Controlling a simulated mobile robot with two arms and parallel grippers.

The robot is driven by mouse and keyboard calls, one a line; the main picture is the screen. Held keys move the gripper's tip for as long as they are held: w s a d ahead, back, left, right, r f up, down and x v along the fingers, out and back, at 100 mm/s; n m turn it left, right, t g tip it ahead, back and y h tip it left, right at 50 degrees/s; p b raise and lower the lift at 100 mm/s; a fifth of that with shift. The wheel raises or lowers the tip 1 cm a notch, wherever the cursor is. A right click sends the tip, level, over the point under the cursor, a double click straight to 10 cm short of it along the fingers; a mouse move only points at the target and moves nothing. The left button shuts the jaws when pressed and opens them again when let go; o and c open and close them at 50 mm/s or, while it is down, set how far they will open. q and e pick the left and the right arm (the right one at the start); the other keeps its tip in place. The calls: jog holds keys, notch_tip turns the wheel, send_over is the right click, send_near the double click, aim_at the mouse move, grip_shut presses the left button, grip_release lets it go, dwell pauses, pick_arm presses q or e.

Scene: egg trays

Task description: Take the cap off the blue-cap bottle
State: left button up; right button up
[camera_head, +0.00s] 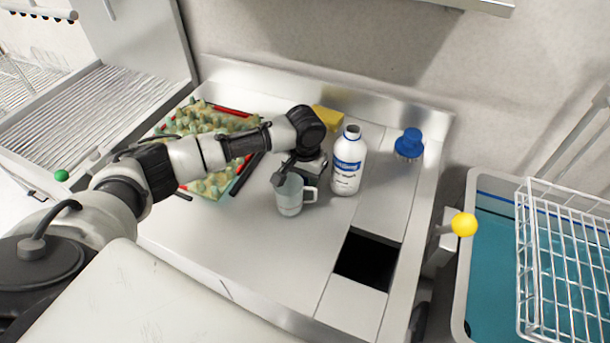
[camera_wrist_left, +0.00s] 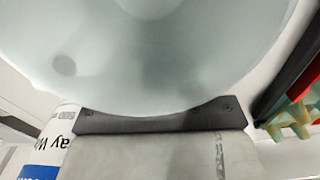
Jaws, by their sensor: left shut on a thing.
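A white bottle (camera_head: 347,165) with a blue label stands upright on the steel counter, just right of my left gripper. Its neck top looks grey and open, and I see no blue cap on it. The bottle's label also shows at the lower left of the left wrist view (camera_wrist_left: 45,150). My left gripper (camera_head: 290,180) is shut on a pale mug (camera_head: 289,199) at its rim, with the handle toward the bottle. The mug's pale round body (camera_wrist_left: 160,60) fills much of the left wrist view. My right gripper is not in view.
A blue-topped object (camera_head: 409,143), perhaps a brush, stands right of the bottle. A yellow sponge (camera_head: 327,119) lies behind. A tray with greenish lumps (camera_head: 218,190) lies left. A dark square opening (camera_head: 367,259) is in front right. The front counter is clear.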

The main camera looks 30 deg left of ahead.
pick_arm(q)
jog(key=shift+f, duration=0.1)
jog(key=o, duration=1)
